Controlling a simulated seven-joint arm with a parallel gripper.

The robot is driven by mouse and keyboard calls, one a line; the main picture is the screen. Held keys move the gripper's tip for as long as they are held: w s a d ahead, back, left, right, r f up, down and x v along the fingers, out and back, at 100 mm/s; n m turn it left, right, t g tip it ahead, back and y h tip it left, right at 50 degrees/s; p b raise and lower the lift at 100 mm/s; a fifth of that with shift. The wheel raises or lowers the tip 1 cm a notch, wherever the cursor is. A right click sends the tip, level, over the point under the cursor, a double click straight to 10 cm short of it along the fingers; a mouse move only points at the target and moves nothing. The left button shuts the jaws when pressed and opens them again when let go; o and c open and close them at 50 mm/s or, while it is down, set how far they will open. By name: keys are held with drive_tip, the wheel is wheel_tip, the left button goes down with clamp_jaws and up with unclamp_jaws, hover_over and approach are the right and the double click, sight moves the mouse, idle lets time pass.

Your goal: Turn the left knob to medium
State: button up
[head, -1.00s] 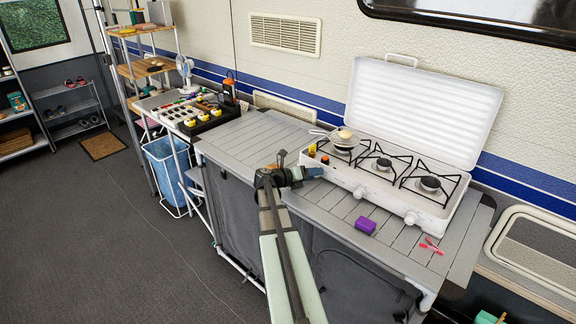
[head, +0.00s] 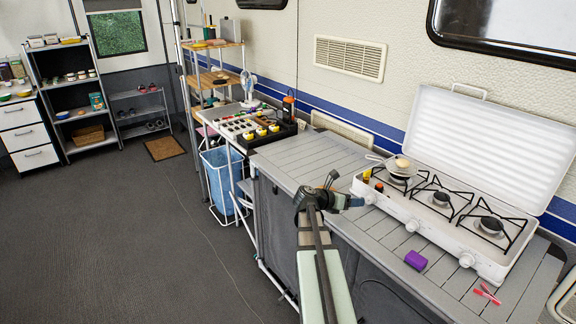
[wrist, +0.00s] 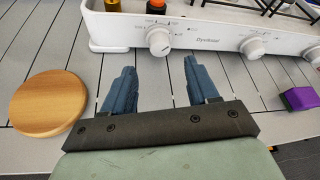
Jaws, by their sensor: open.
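The white camp stove (head: 440,232) stands on the slatted table with its lid raised. Its left knob (wrist: 158,41) is a round white dial on the front face, with small printed marks around it; I cannot read its setting surely. In the head view the left knob (head: 370,198) is just beyond my fingertips. My gripper (wrist: 159,66) is open and empty, its blue fingers spread on either side of the line to the knob. The tips stop short of it, with table showing between. In the head view my gripper (head: 357,201) is low in front of the stove's left end.
The middle knob (wrist: 252,47) is to the right. A round wooden disc (wrist: 48,102) lies left of my fingers and a purple block (wrist: 300,98) lies right. The table's left part is bare.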

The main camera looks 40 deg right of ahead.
drive_tip(key=v, duration=0.6)
drive_tip(key=shift+w+a+r, duration=0.1)
drive_tip(key=shift+a, duration=0.3)
drive_tip(key=shift+d+n, duration=0.1)
drive_tip(key=shift+n, duration=0.3)
drive_tip(key=shift+w+n+t, duration=0.3)
drive_tip(key=shift+w+n, duration=0.05)
drive_tip(key=shift+n, duration=0.05)
drive_tip(key=w+a+r+n+t+y, duration=0.1)
drive_tip(key=w+a+r+n+t, duration=0.2)
drive_tip(key=w+n+t, duration=0.5)
drive_tip(key=w+a+r+n+t+y, duration=0.2)
drive_tip(key=w+a+r+n+t, duration=0.2)
drive_tip(key=w+n+t, duration=0.4)
drive_tip(key=shift+w+r+n, duration=0.15)
drive_tip(key=shift+w+n, duration=0.7)
drive_tip(key=shift+n, duration=2.15)
